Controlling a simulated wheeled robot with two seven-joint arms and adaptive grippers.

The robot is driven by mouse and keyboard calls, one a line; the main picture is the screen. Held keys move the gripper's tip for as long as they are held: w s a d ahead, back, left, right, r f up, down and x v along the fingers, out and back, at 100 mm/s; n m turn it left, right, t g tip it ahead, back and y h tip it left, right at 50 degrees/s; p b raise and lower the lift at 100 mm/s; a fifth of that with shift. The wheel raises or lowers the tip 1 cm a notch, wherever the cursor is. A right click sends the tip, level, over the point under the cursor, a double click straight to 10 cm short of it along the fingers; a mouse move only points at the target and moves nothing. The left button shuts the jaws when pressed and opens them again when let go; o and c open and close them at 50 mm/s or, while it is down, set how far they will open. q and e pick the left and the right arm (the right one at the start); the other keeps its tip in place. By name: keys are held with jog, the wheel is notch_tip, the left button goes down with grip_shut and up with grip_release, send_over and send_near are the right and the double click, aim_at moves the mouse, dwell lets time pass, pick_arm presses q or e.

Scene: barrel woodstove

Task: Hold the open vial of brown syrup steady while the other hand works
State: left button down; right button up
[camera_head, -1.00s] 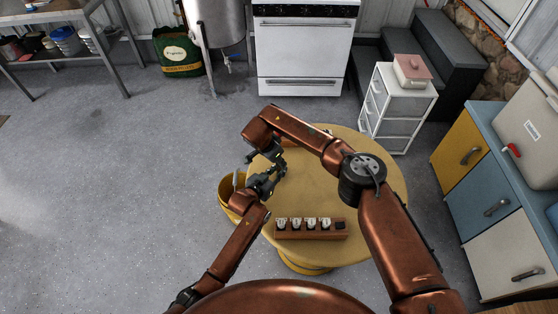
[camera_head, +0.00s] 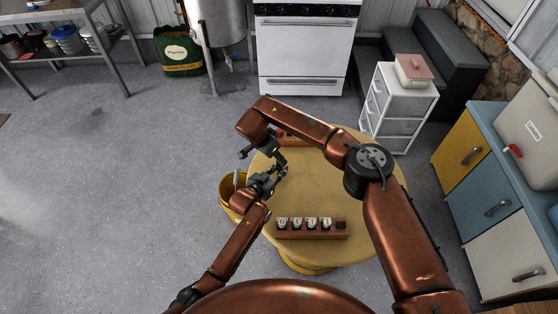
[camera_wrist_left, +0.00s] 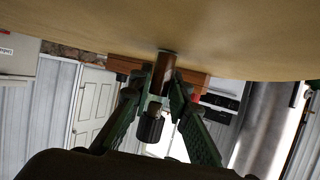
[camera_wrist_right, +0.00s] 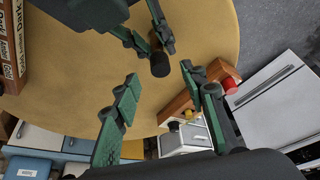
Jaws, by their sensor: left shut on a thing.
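My left gripper (camera_head: 277,176) is above the left part of the round table (camera_head: 370,200), shut on a brown vial (camera_wrist_left: 166,72). The left wrist view shows the vial between its fingers (camera_wrist_left: 160,88). A black cap (camera_wrist_left: 150,129) shows at the vial's end, with a pale neck between. The right wrist view shows this cap (camera_wrist_right: 160,65) just beyond my right fingers. Whether the cap is loose or seated I cannot tell. My right gripper (camera_wrist_right: 162,95) is open and empty, its fingers wide apart, beside the left one; it also shows in the head view (camera_head: 263,158).
A wooden rack (camera_head: 312,234) with several white-labelled bottles stands at the table's near edge. Another wooden rack with a red item (camera_head: 281,133) stands at the far edge, partly behind my right arm. The table's middle is clear.

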jog(key=v, duration=0.7)
pick_arm(q)
jog(key=c, duration=1.7)
grip_release()
jog(key=shift+c, duration=0.2)
